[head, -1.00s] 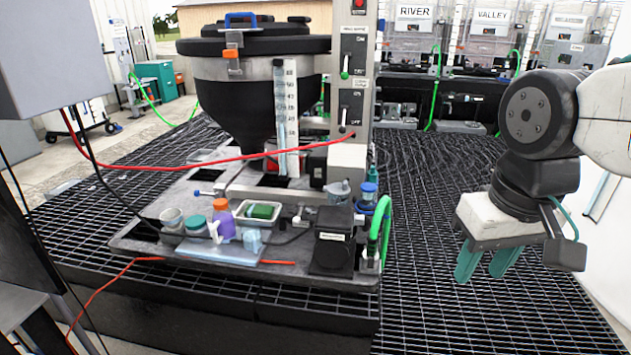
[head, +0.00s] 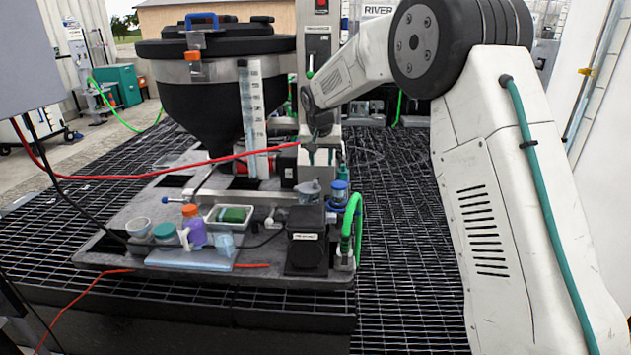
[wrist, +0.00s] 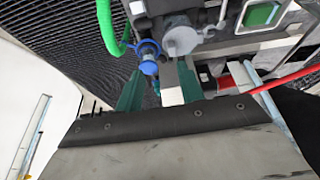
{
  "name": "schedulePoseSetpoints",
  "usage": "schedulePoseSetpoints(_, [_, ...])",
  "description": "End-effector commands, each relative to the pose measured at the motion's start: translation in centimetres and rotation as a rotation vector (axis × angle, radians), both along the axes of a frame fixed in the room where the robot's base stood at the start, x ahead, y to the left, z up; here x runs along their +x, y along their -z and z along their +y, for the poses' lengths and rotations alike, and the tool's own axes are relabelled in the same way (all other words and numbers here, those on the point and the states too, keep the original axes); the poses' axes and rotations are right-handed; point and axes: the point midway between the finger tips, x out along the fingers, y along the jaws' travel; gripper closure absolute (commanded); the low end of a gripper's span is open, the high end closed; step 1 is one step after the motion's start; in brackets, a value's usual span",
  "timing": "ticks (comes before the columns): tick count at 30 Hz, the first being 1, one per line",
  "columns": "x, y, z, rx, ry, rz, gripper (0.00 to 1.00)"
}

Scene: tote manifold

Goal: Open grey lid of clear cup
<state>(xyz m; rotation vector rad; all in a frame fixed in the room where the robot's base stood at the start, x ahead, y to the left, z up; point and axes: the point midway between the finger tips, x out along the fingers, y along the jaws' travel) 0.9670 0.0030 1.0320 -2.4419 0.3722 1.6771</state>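The clear cup with the grey lid (head: 310,188) stands towards the right of the work board, behind a black box. The lid sits on it. In the wrist view the round grey lid (wrist: 182,40) shows from above, beyond my fingertips and a little right of centre. My gripper (wrist: 158,80) is open, with its two teal fingers apart and nothing clearly held between them. In the head view the end of my arm is by the grey post above and behind the cup; the fingers are hard to make out there.
A blue-capped fitting (head: 340,193) stands just right of the cup, with a green hose (head: 352,225) beside it. The black box (head: 307,240) is in front. A white tray with a green block (head: 232,215) lies left. A red hose (head: 180,169) crosses behind, near the hopper (head: 215,90).

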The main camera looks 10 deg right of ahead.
Motion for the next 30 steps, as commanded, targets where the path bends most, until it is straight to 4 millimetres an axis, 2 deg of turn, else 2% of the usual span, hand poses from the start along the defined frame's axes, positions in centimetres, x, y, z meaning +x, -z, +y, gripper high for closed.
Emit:
schedulePoseSetpoints(1, [1.4,1.5,0.3,0.001,0.006,-0.004,0.62])
schedulePoseSetpoints(6, [3.9,3.9,0.8,0.004,0.017,-0.022,0.62])
schedulePoseSetpoints(11, [4.8,5.5,0.7,0.004,0.021,-0.026,0.62])
schedulePoseSetpoints(21, [6.6,10.2,0.1,0.005,0.021,-0.025,0.62])
schedulePoseSetpoints(30, [7.1,11.4,-0.1,0.004,0.020,-0.027,0.62])
